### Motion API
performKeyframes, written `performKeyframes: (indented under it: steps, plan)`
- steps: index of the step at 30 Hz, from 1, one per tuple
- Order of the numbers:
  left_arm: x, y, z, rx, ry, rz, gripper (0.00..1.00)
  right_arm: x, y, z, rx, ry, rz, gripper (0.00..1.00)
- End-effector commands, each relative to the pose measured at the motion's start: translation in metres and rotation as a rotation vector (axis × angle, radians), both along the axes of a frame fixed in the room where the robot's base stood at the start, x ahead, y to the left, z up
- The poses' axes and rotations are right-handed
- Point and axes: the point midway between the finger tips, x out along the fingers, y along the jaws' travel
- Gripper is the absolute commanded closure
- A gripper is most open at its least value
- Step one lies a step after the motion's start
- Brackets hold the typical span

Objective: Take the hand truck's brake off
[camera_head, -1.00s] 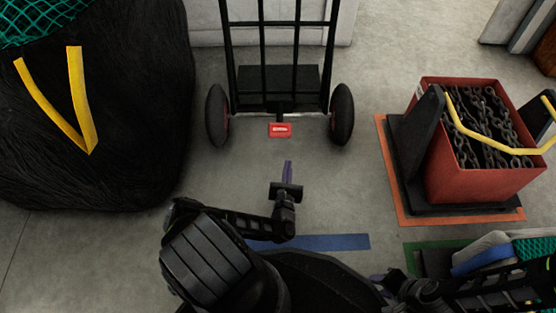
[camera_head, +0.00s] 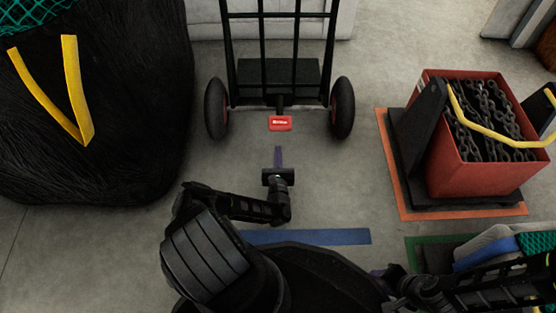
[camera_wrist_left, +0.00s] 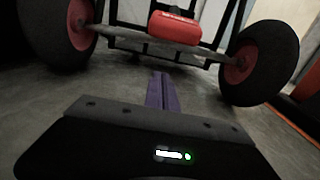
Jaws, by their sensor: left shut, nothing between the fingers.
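The black hand truck (camera_head: 278,50) stands upright ahead of me between its two wheels. Its red brake pedal (camera_head: 281,123) sits low in the middle, just in front of the axle; it also shows in the left wrist view (camera_wrist_left: 175,27). My left gripper (camera_head: 278,152) has purple fingers, shut and empty. It points at the pedal from the front, a short gap away and not touching; its fingers show in the left wrist view (camera_wrist_left: 160,88) below the pedal. My right gripper is not clearly visible; only part of the right arm shows at the lower right.
A big black net bag with a yellow strap (camera_head: 75,95) stands at left. A red crate of chains (camera_head: 475,180) sits on a black base within an orange floor outline at right. Blue tape (camera_head: 310,237) crosses the floor. The floor around the pedal is clear.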

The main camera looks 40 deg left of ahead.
Motion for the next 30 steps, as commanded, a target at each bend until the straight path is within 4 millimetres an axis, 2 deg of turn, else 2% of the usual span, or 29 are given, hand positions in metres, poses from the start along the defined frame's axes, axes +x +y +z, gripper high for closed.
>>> performKeyframes:
  steps: [1, 7, 9, 15, 30]
  plan:
    - [0.01, 0.006, -0.005, 0.005, -0.002, -0.005, 1.0, 0.001, 0.0, -0.011, 0.001, -0.001, -0.001, 0.64]
    - [0.044, 0.033, -0.005, 0.001, -0.003, 0.0, 1.0, 0.004, -0.001, -0.025, 0.005, -0.003, -0.003, 0.64]
    - [0.038, 0.029, 0.01, -0.004, -0.002, 0.0, 1.0, 0.004, -0.001, -0.018, 0.005, -0.003, -0.003, 0.64]
    - [0.032, 0.025, 0.03, -0.002, -0.001, 0.0, 1.0, 0.004, -0.001, -0.02, 0.005, -0.003, -0.003, 0.64]
    - [0.03, 0.023, 0.037, -0.002, 0.001, 0.0, 1.0, 0.004, -0.001, -0.02, 0.005, -0.003, -0.003, 0.64]
